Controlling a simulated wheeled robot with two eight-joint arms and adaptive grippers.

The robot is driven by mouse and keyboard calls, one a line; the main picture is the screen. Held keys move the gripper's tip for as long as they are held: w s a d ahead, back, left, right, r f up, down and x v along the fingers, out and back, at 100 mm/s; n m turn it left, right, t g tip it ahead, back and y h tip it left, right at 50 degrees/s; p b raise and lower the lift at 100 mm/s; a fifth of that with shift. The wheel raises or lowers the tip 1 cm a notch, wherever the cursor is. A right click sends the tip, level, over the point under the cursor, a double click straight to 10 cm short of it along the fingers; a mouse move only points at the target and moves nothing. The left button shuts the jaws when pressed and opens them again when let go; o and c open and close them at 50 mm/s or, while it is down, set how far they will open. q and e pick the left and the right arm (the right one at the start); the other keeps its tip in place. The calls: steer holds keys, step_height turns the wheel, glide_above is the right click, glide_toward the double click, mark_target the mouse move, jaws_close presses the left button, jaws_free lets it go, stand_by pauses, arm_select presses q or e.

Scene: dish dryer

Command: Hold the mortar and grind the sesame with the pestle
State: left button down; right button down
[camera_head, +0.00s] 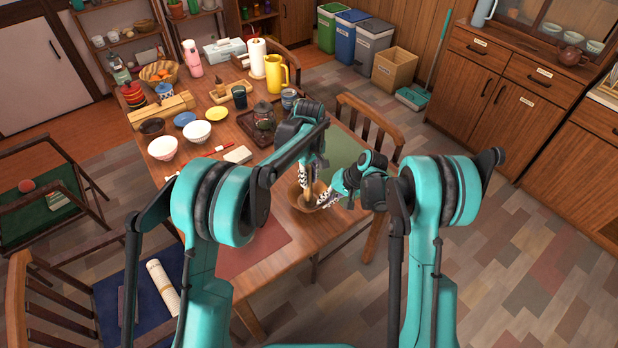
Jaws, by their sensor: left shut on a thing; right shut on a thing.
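The mortar (296,199) is a brown bowl standing near the front right edge of the wooden table. My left gripper (308,184) points down from above, over the bowl. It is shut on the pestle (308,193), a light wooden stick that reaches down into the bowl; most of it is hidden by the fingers. My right gripper (325,199) comes in from the right and is shut on the right side of the mortar's rim. The sesame inside the bowl is too small to make out.
A reddish placemat (255,246) lies in front of the mortar and a green one (343,150) behind. A dark tray with a glass jar (263,122), white bowls (197,132) and a yellow pitcher (276,74) stand farther back. A chair (368,125) is close on the right.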

arm_select(q)
steer(key=shift+f, duration=0.5)
stand_by(0.4)
steer(key=shift+w, duration=0.1)
